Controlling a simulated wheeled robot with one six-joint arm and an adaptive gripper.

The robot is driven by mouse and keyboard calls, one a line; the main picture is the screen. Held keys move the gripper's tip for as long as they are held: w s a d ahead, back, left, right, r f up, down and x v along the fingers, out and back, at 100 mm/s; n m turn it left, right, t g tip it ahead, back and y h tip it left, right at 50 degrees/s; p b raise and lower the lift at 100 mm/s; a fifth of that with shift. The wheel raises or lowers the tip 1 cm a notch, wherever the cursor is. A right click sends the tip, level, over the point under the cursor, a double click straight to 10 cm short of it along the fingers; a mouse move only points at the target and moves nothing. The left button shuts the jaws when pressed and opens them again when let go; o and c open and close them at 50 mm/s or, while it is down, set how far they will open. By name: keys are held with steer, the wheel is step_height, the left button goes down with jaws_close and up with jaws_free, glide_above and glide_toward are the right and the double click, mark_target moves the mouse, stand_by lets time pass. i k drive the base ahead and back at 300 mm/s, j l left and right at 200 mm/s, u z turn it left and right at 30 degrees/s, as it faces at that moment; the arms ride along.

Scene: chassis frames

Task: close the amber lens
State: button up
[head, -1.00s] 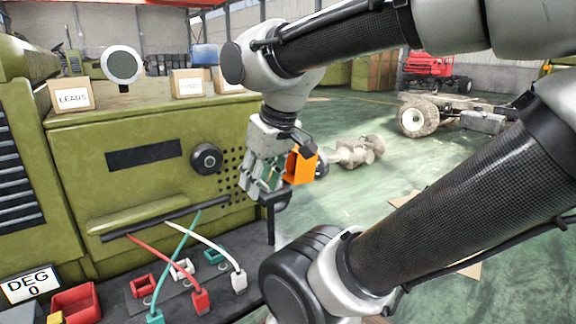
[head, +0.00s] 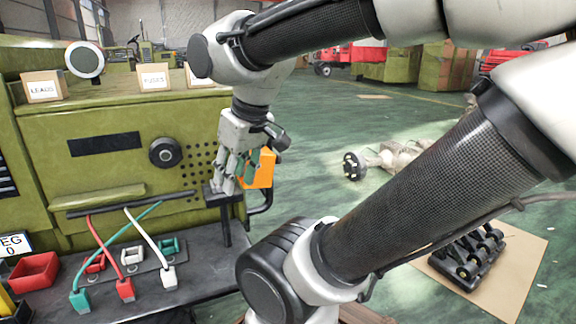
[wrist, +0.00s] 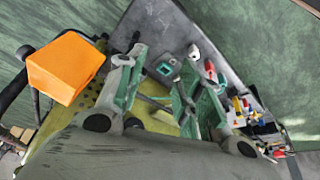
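An orange box-shaped part (head: 259,168), the only amber-coloured thing that stands out, shows just right of my gripper (head: 226,188) in the head view. In the wrist view the orange part (wrist: 65,66) is at the upper left, outside my left finger. I cannot tell whether it is a hinged lens or how it is mounted. My gripper (wrist: 172,85) points down beside the right end of the olive machine (head: 110,180). Its green-padded fingers are apart in the wrist view, with nothing held between them. Whether the gripper touches the orange part is unclear.
A dark bench (head: 205,262) bears a red bin (head: 34,272) and red, green and white leads. A round disc (head: 85,60) and labelled boxes (head: 153,77) stand on the machine. A dark engine part (head: 468,256) lies on cardboard at right. Green floor lies between.

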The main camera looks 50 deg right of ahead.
mark_target(264, 178)
steer(key=k+l, duration=0.15)
steer(key=l, duration=0.25)
steer(key=k+l, duration=0.2)
steer(key=l, duration=0.15)
steer(key=k+l, duration=0.15)
steer(key=l, duration=0.25)
steer(key=k+l+u, duration=0.1)
steer(key=l, duration=0.25)
steer(key=k+l, duration=0.25)
steer(key=l, duration=0.15)
steer(key=i+l+u, duration=0.25)
steer(key=i+l, duration=0.15)
steer(key=i+l+u, duration=0.25)
steer(key=i+l, duration=0.3)
steer(key=k+l+z, duration=0.2)
steer(key=k+l, duration=0.7)
steer(key=k, duration=0.1)
